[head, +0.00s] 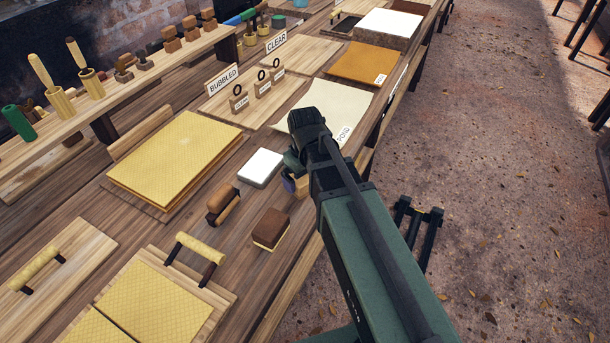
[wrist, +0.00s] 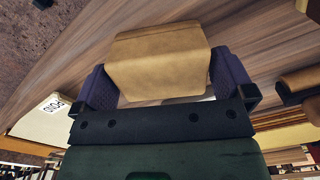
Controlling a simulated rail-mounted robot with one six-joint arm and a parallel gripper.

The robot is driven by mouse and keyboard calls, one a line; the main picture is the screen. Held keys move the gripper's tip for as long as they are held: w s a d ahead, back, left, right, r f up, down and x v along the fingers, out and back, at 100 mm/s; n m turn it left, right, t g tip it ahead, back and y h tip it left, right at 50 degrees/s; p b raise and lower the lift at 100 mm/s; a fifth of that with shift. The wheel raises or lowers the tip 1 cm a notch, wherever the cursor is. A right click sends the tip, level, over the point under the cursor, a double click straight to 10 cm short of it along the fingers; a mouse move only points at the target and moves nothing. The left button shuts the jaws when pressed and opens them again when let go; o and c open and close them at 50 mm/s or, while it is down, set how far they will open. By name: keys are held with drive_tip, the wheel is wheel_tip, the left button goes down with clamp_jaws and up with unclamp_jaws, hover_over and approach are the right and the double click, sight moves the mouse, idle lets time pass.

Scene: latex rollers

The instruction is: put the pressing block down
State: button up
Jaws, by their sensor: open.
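The pressing block, a tan block (wrist: 160,65), is between the two purple fingers of my gripper (wrist: 165,80) in the wrist view. The fingers are open, one at each side of the block, with only narrow gaps showing. The block appears to be at the wooden tabletop; its underside is hidden, so contact cannot be told. In the head view my gripper (head: 294,180) is low over the bench's right edge, mostly hidden by my arm, with a small tan part of the block (head: 303,184) showing.
A white pad (head: 260,167) lies just left of my gripper. A brown-topped block (head: 270,229) and a brown handled tool (head: 223,204) stand nearer. The cream POND sheet (head: 322,108) lies beyond, with yellow textured sheets (head: 175,155) at left. Bare wood shows between them.

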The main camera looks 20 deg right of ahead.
wheel_tip(320, 180, up, 11)
drive_tip(key=p, duration=0.9)
drive_tip(key=s+m, duration=0.4)
drive_tip(key=s, duration=0.4)
drive_tip(key=shift+s+f+m, duration=0.25)
drive_tip(key=shift+m, duration=0.15)
